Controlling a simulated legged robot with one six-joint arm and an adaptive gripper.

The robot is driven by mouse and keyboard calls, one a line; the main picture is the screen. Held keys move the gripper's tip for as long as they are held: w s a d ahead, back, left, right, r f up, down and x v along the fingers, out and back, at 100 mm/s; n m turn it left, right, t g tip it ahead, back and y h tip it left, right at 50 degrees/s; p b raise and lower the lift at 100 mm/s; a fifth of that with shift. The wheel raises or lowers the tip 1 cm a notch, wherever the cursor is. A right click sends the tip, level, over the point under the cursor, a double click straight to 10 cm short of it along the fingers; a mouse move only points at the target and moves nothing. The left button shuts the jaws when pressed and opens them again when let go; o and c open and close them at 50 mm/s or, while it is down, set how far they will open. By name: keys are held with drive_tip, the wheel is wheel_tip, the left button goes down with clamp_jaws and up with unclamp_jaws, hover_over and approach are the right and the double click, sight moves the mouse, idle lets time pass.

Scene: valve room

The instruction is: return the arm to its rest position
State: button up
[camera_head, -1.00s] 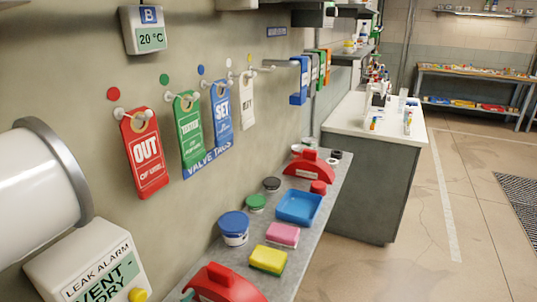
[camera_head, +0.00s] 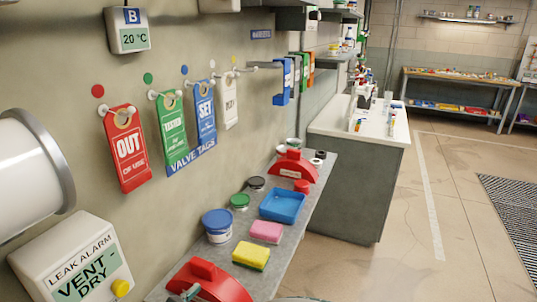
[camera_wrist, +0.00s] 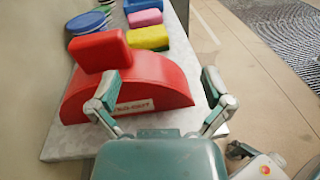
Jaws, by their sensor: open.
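My gripper (camera_wrist: 160,82) is open and empty in the wrist view, its two teal-tipped fingers spread wide. A red half-round piece with a block handle (camera_wrist: 130,85) lies on the grey shelf (camera_wrist: 60,140) just beyond the fingers. The left finger overlaps it in the picture; I cannot tell if they touch. In the head view, a small teal part of my gripper shows at the bottom edge beside the same red piece (camera_head: 215,283). The rest of my arm is out of that view.
The shelf also holds a yellow sponge (camera_head: 251,255), pink sponge (camera_head: 267,232), blue tray (camera_head: 284,205), blue-lidded tub (camera_head: 218,225) and another red piece (camera_head: 293,168). Valve tags (camera_head: 127,150) hang on the left wall above a leak alarm box (camera_head: 75,265). Open floor (camera_head: 420,250) lies right.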

drive_tip(key=s+d+m+g, duration=0.1)
drive_tip(key=d+m+g, duration=1.05)
drive_tip(key=d, duration=0.85)
drive_tip(key=s+d+r+m+t+y, duration=0.1)
drive_tip(key=s+d+r+m+y, duration=0.1)
drive_tip(key=m, duration=0.7)
drive_tip(key=s+d+r+m+t+y, duration=0.1)
drive_tip(key=s+d+m+y, duration=0.3)
drive_tip(key=m, duration=0.5)
drive_tip(key=s+r+y, duration=0.1)
drive_tip(key=y, duration=0.1)
drive_tip(key=shift+s+d+r+y, duration=0.15)
drive_tip(key=shift+s+r+y, duration=0.15)
drive_tip(key=shift+s+r, duration=0.1)
